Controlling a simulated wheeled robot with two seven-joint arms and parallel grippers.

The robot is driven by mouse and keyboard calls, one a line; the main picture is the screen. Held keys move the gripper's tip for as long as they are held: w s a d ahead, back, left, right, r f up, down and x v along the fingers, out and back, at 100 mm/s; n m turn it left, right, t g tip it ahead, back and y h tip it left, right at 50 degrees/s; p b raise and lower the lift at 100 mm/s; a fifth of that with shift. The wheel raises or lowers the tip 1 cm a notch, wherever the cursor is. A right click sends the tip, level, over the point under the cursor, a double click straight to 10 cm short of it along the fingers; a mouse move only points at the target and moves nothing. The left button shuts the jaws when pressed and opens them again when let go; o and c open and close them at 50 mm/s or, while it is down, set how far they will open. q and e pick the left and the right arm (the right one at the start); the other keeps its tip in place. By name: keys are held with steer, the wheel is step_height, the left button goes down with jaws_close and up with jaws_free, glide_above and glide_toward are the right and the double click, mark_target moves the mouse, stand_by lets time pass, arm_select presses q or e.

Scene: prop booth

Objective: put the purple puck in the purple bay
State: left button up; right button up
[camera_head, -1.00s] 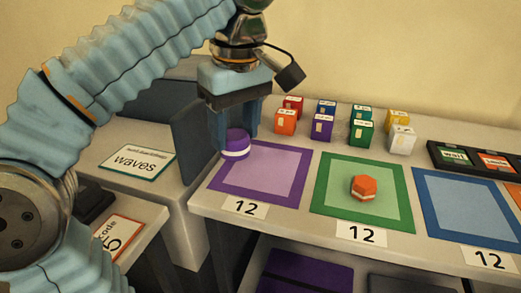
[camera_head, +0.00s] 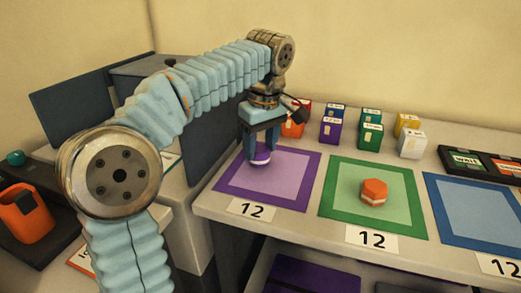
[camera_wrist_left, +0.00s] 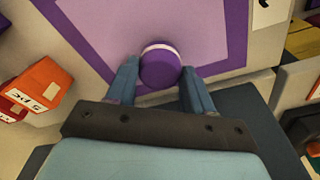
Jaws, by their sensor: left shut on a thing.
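The purple puck (camera_head: 260,158) has a pale band and is between the fingers of my left gripper (camera_head: 261,148). The gripper is shut on it. The puck is at the upper left part of the purple bay (camera_head: 300,187), a lilac square with a dark purple border. I cannot tell whether the puck touches the surface. In the left wrist view, the puck (camera_wrist_left: 160,68) sits between the two blue fingertips, with the bay's lilac middle (camera_wrist_left: 110,25) and purple border around it. My right gripper is not in view.
An orange hexagonal puck (camera_head: 374,190) lies in the green bay (camera_head: 335,215). A blue bay (camera_head: 470,235) is further right. Several coloured boxes (camera_head: 370,135) stand behind the bays. A dark tray with labelled cards (camera_head: 467,160) is at right. A dark panel (camera_head: 205,135) stands at left.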

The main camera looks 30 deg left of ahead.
mark_target(265, 152)
arm_select(q)
steer(key=shift+f, duration=0.5)
steer(key=shift+f, duration=0.1)
steer(key=o, duration=1.1)
steer(key=shift+c, duration=0.2)
steer(key=shift+r, duration=0.3)
step_height(265, 152, up, 12)
steer(key=d+p, duration=0.1)
steer(key=p, duration=0.1)
steer(key=shift+s+d+f, duration=0.2)
steer(key=shift+s+f, duration=0.05)
steer(key=shift+s, duration=0.05)
